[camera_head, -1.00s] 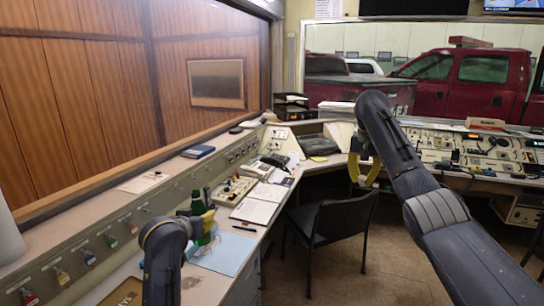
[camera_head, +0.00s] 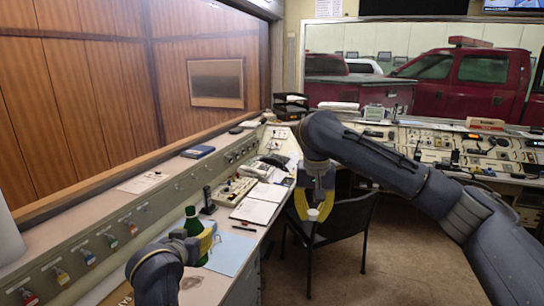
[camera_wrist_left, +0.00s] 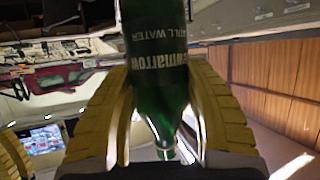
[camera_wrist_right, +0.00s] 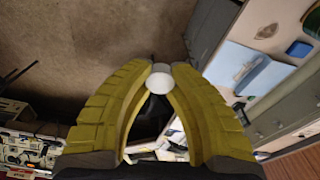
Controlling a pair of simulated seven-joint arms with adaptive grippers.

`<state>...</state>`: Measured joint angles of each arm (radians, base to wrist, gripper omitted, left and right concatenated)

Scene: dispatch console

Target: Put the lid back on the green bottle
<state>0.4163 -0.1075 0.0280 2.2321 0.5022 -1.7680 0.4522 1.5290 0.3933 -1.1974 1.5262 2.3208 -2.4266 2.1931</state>
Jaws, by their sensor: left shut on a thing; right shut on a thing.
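The green bottle (camera_head: 191,221) stands upright over the console desk at the lower left of the head view. My left gripper (camera_head: 207,241) is shut around it. My right gripper (camera_head: 312,212) hangs in front of the black chair, fingers down, shut on a small white lid (camera_head: 312,214). In the right wrist view the white lid (camera_wrist_right: 160,80) is pinched between the yellow fingertips. The lid and the bottle are well apart.
A light blue folder (camera_head: 230,254) lies by the bottle. A black chair (camera_head: 348,222) stands right of the desk. Open air separates the grippers.

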